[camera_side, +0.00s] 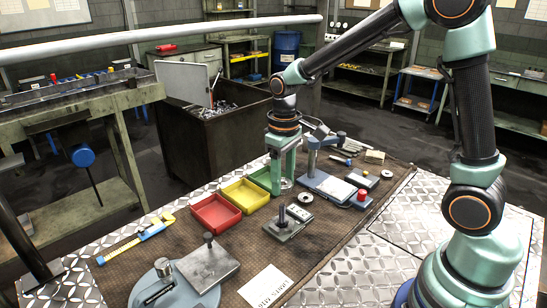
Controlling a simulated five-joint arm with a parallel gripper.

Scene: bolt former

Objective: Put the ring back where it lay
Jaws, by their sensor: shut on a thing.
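My gripper (284,187) points down over the brown mat, just right of the green tray, with its green fingers shut. A small pale grey round shape, seemingly the ring (287,184), shows between the fingertips; it is partly hidden and too small to make out well. Whether it touches the mat I cannot tell. Another pale ring with a dark hole (306,198) lies flat on the mat (330,235), just right of and nearer than my gripper. A further small round piece (387,174) lies at the mat's right side.
Red (215,212), yellow (246,196) and green (262,179) trays stand left of my gripper. A grey block with a dark upright pin (283,228) stands in front. A blue-grey press (318,165) stands close on the right. A caliper (135,238) lies at left.

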